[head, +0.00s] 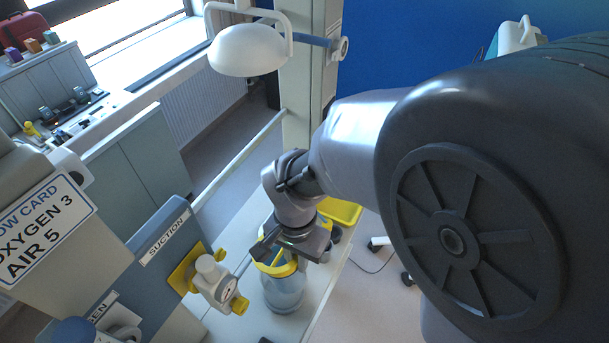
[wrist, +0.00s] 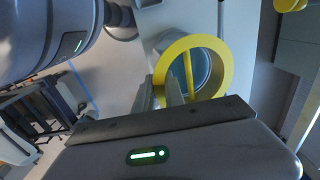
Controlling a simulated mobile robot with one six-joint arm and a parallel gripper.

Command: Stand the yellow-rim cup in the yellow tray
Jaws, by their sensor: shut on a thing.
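The yellow-rim cup (head: 284,293) is a clear, bluish vessel with a broad yellow rim, and it looks upright over the pale bench top. My gripper (head: 279,257) is at its rim, shut on the cup's edge. In the wrist view the cup's yellow rim (wrist: 224,72) shows as a ring with a yellow bar across its opening, and my gripper's fingers (wrist: 168,92) meet its left side. I cannot tell whether the cup's base touches the bench. The yellow tray (head: 343,211) lies farther back, partly hidden behind my wrist.
A suction unit with a gauge and yellow fittings (head: 214,282) sticks out just left of the cup. A white lamp (head: 248,50) hangs above. The pale bench (head: 236,252) ends at the right over open floor.

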